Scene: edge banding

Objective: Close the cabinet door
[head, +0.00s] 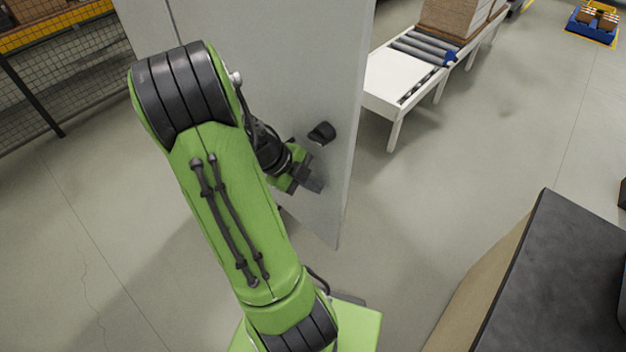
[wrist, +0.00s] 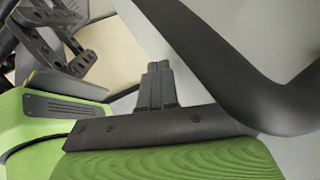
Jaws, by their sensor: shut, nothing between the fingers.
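The cabinet door (head: 290,60) is a tall light grey panel in the upper middle of the head view, with a thin edge along its right side. A dark handle (head: 322,132) sticks out near that edge. My gripper (head: 312,182) is just below the handle in the picture, close in front of the panel; I cannot tell whether it touches. In the wrist view the dark fingers (wrist: 158,84) are together and empty. A large dark curved shape, probably the handle (wrist: 235,65), fills the right of that view. My green arm hides part of the panel's left and lower area.
A white conveyor table (head: 390,82) with rollers and a brown box (head: 455,18) stands behind the panel at right. A dark-topped bench (head: 555,280) is at lower right. A mesh fence (head: 60,75) stands at left. Grey floor between panel and bench is clear.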

